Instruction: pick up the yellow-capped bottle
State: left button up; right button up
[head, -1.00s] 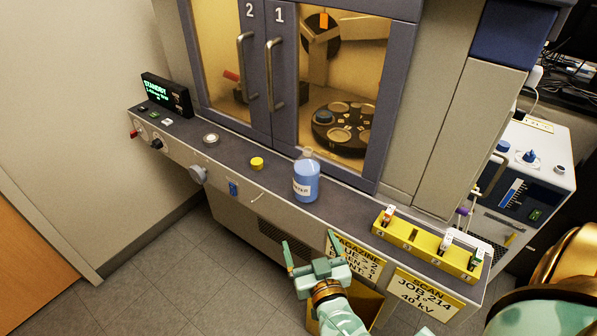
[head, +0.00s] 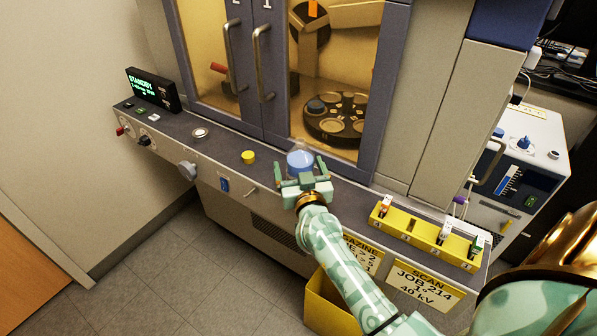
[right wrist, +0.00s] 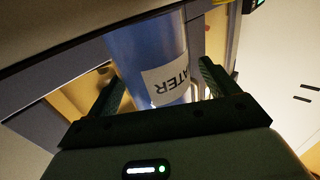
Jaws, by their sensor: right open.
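The bottle (head: 300,159) holds blue liquid and stands upright on the machine's grey ledge. In the right wrist view the bottle (right wrist: 135,50) has a white label reading "ATER". I see no cap on it; a small yellow cap-like piece (head: 248,157) sits on the ledge to its left. My right gripper (head: 300,172) is open at the front of the bottle and hides its lower part. In the right wrist view its fingers (right wrist: 160,90) stand on either side of the bottle, with a gap on the right side. My left gripper is not in view.
The ledge (head: 225,147) has knobs and a standby display (head: 154,88) at left. A yellow rack (head: 425,234) with several small vials stands to the right. Glazed doors with handles (head: 262,65) rise close behind the bottle. A yellow bin (head: 325,305) is below.

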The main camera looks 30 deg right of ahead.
jog(key=shift+w+d+f, duration=0.2)
jog(key=shift+w+d, duration=0.15)
jog(key=shift+w, duration=0.35)
jog(key=shift+w+d+r, duration=0.1)
jog(key=shift+w+d, duration=0.05)
jog(key=shift+w, duration=0.05)
jog(key=shift+c, duration=1.4)
jog(key=shift+r, duration=0.1)
jog(key=c, duration=1.3)
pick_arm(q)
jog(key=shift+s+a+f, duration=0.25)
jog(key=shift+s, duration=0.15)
pick_arm(e)
jog(key=shift+o, duration=0.2)
jog(key=shift+r, duration=0.1)
